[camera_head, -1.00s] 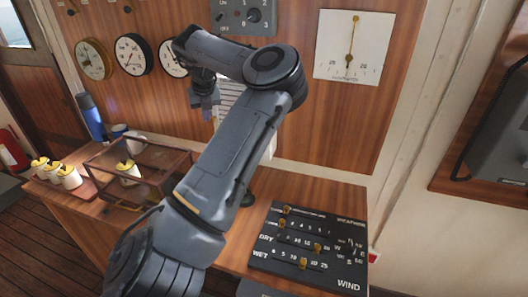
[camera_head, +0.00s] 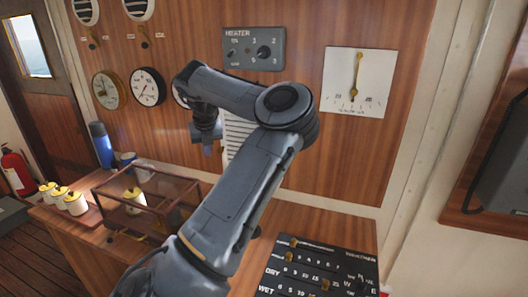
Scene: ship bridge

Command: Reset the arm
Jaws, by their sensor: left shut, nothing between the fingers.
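My left arm rises from the bottom of the view, bends at its elbow and folds back toward the panelled wall. Its left gripper (camera_head: 208,148) hangs pointing down in front of the wall, left of the elbow. It is small and partly in shadow, looks shut, and holds nothing that I can see. It is above and behind the glass case (camera_head: 170,190) in the picture. My right gripper is out of view.
On the wooden desk are several yellow-topped white pots (camera_head: 75,205), a blue flask (camera_head: 102,145) and a black weather board (camera_head: 310,275) with sliders. A heater panel (camera_head: 253,50) and a dial (camera_head: 357,83) are on the wall. A red extinguisher (camera_head: 16,170) stands far left.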

